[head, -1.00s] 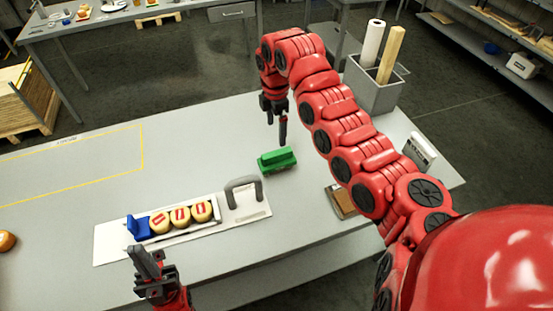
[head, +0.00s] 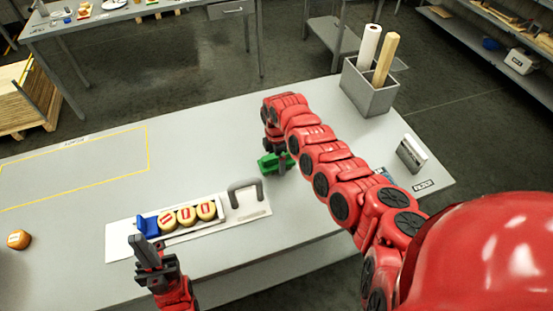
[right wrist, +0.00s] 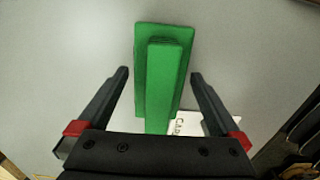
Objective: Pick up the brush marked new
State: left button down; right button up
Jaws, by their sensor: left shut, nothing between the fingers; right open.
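A green block-like object with a raised ridge, possibly a brush, lies on the table (head: 60,230). The green object shows in the head view (head: 268,163) and fills the middle of the right wrist view (right wrist: 165,65). My right gripper (right wrist: 160,76) is open, with one finger on each side of the green object and gaps between. In the head view my right arm hides most of that gripper. No mark reading "new" is legible on the green object.
A grey bin (head: 370,97) stands at the back right.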

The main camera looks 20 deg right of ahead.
jog(key=shift+f, duration=0.4)
jog(key=shift+c, duration=0.3)
jog(key=c, duration=1.5)
jog(key=shift+r, duration=0.2)
notch_tip(320, 180, up, 9)
jog(key=b, duration=0.4)
jog(key=shift+w+r, duration=0.1)
jog(key=shift+r, duration=0.3)
jog(key=o, duration=1.1)
jog(key=c, duration=0.7)
